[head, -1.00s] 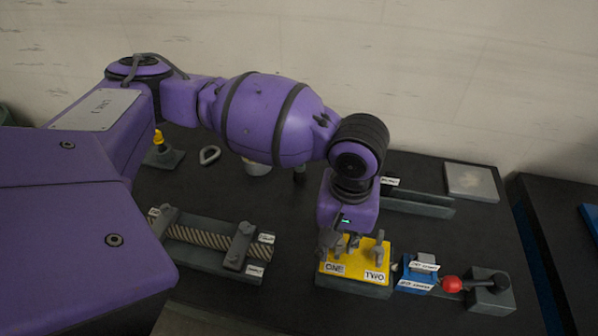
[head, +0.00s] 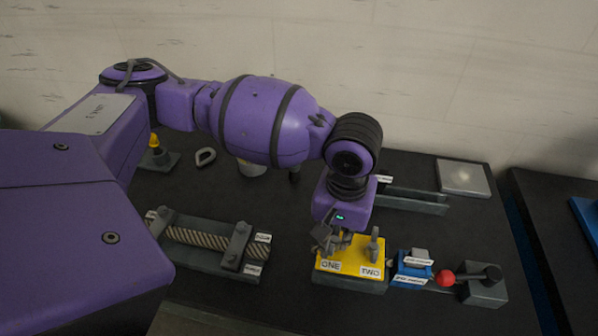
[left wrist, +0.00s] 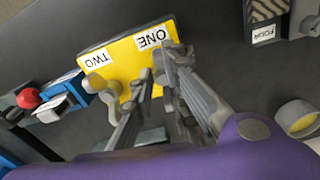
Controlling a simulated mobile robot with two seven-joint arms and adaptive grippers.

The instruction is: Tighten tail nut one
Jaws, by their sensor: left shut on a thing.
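The yellow block (head: 345,262) carries white labels ONE and TWO and sits on a dark base. My left gripper (head: 334,241) is lowered over its ONE side and is shut on tail nut one. In the left wrist view, the fingers of my left gripper (left wrist: 160,72) close around the small grey nut, which they mostly hide. Tail nut two (head: 374,246), a grey wing-shaped nut, stands upright on the TWO side, apart from the fingers; it also shows in the left wrist view (left wrist: 102,87). My right gripper is not in view.
Right of the yellow block are a blue block (head: 412,268) and a red-knobbed lever (head: 446,278). A chain or rope fixture (head: 205,242) lies to the left. A grey channel (head: 413,202) and a pale plate (head: 463,177) stand behind. Bare table lies between the fixtures.

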